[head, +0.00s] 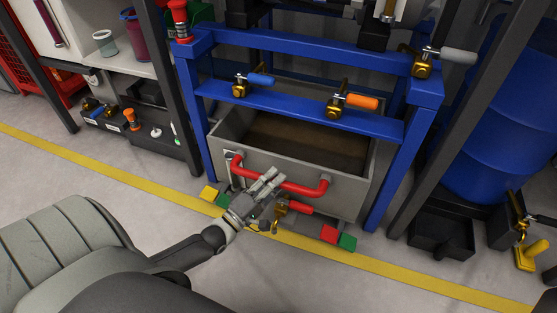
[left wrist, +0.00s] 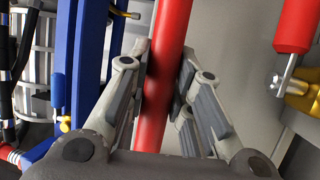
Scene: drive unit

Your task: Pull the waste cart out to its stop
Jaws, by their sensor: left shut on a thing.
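The waste cart (head: 345,198) is an open grey box with a brownish inside, standing within a blue frame (head: 300,110). A red bar handle (head: 305,190) runs across its front. My left gripper (head: 272,182) is at the left-middle part of this handle. In the left wrist view the red bar (left wrist: 166,80) passes between the two fingers (left wrist: 163,95), and they are shut on it. A second, smaller red handle (head: 297,207) with a brass fitting sits low on the cart front; it also shows in the left wrist view (left wrist: 300,25). My right gripper is not in view.
Yellow, green and red blocks (head: 330,234) lie along the cart's lower front. A yellow floor line (head: 400,268) crosses just before it. Clamps with blue and orange handles (head: 357,101) sit on the frame. A black bin (head: 440,235) and blue drum (head: 495,130) stand right. Floor in front is clear.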

